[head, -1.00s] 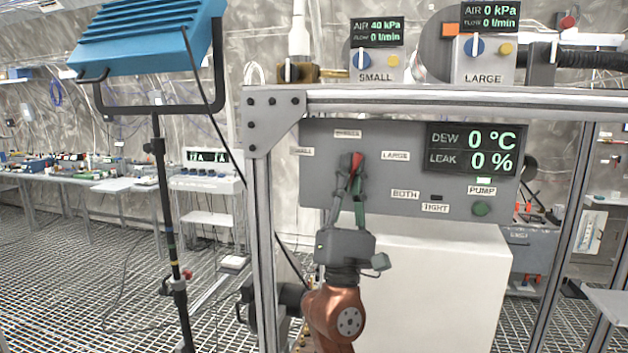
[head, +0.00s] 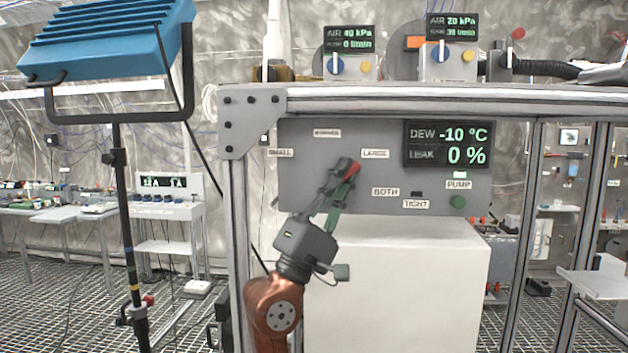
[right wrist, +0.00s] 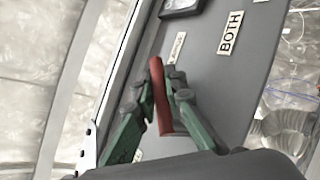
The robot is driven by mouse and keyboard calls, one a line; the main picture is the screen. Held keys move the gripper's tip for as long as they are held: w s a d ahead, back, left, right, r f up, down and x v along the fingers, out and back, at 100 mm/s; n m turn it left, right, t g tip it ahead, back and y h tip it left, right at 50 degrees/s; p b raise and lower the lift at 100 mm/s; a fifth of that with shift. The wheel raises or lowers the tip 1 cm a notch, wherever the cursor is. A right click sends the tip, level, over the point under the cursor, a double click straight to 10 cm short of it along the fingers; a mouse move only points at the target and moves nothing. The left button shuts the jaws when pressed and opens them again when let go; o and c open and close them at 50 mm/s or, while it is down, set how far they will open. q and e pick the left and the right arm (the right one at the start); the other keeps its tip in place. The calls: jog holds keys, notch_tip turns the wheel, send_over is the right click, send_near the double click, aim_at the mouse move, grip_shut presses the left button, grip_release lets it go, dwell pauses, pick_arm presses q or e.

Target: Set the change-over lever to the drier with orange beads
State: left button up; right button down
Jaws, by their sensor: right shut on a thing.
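The change-over lever (head: 348,167) has a red handle and sits on the grey panel (head: 300,195). It leans up and right toward the LARGE label (head: 375,153). My right gripper (head: 341,180) is shut on the lever, coming from below. In the right wrist view the red handle (right wrist: 160,98) lies between the green-padded fingers (right wrist: 158,88). The SMALL label (head: 280,152) is at the panel's left; the top label (head: 327,133) is unreadable. An orange patch (head: 415,42) shows beside the right upper gauge box (head: 447,62). My left gripper is out of view.
A display (head: 448,145) reads DEW -10 °C and LEAK 0 %. A steel frame (head: 234,200) edges the panel; a blue lamp (head: 107,38) stands left.

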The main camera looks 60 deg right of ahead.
dwell(0.5)
jog(key=c, duration=2.2)
grip_release()
jog(key=shift+c, duration=0.2)
jog(key=v, duration=1.2)
jog(key=shift+a, duration=0.1)
